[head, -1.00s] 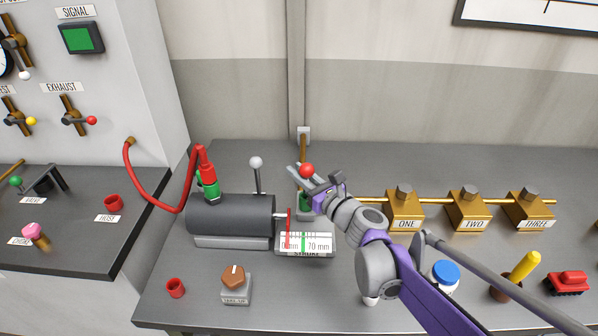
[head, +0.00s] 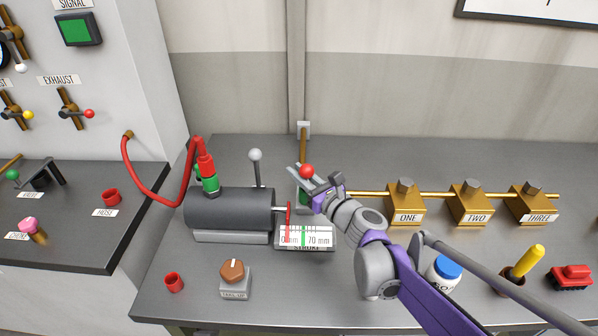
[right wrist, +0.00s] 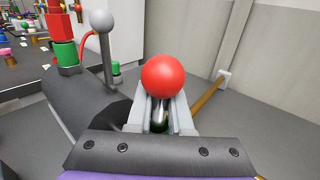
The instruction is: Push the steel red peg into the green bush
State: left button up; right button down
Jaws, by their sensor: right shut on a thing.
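The red peg has a round red head (head: 306,171) and a steel shank that is mostly hidden. My right gripper (head: 308,183) is shut on the peg just below the head, above the green bush (head: 303,196). In the right wrist view the red head (right wrist: 168,77) sits on top of the grey jaws (right wrist: 160,112), with a bit of steel shank between them. A sliver of dark green (right wrist: 160,128) shows beneath. How far the shank is in the bush is hidden by the jaws. My left gripper is not in view.
A dark cylinder (head: 229,211) with a red hose and a ball-topped lever (head: 255,156) stands left of the bush. A stroke gauge (head: 305,236) lies in front. A brass rod with blocks ONE (head: 405,207), TWO and THREE runs right. A brown knob (head: 233,270) stands front left.

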jog(key=shift+f+b, duration=0.6)
jog(key=shift+f, duration=0.4)
jog(key=c, duration=0.7)
grip_release()
jog(key=shift+c, duration=0.2)
jog(key=v, duration=1)
jog(key=shift+s+d, duration=0.2)
jog(key=shift+s, duration=0.15)
